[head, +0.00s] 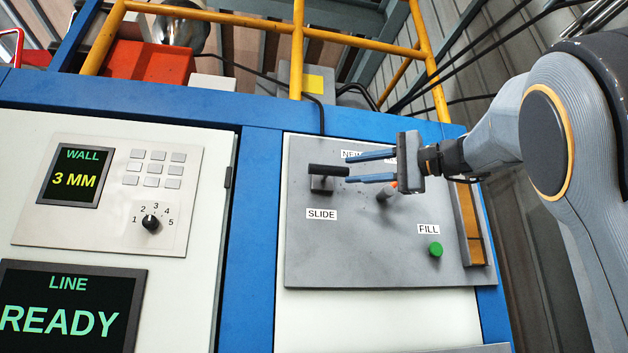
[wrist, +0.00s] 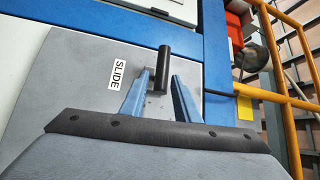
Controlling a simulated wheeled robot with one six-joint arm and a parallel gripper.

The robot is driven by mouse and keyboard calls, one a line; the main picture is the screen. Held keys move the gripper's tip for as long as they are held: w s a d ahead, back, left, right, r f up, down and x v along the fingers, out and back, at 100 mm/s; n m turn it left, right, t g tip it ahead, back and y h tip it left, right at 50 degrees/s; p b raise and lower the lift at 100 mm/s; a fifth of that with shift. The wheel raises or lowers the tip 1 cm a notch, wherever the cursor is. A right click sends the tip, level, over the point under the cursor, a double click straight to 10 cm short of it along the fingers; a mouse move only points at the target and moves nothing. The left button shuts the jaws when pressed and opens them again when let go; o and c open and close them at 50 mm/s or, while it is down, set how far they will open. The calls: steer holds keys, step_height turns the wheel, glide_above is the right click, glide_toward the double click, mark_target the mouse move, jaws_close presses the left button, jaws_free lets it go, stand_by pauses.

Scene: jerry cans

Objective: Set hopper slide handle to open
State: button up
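The slide handle (head: 328,171) is a black bar on a short dark mount on the grey panel, above the SLIDE label (head: 321,215). It lies roughly level in the head view. My gripper (head: 348,168) comes from the right, open, with its two blue fingers pointing left and their tips at the handle's right end. In the wrist view the handle (wrist: 164,60) stands just beyond and between the open fingertips (wrist: 159,75), its near end reaching between them. I cannot tell whether either finger touches it. No open or closed marking is readable.
A small lever with an orange part (head: 385,194) is partly behind my gripper. A green FILL button (head: 435,250) sits lower right on the grey panel (head: 360,260). Yellow rails (head: 298,50) stand above. Left are a selector knob (head: 151,223) and a READY screen (head: 68,310).

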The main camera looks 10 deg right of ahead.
mark_target(316, 172)
steer(key=shift+a+r, duration=0.2)
steer(key=shift+r, duration=0.1)
steer(key=shift+w+a+r, duration=0.1)
steer(key=shift+w+a, duration=0.2)
steer(key=p+x, duration=0.4)
steer(key=x, duration=0.6)
steer(key=shift+w+a, duration=0.15)
steer(key=shift+w, duration=0.05)
jaws_close()
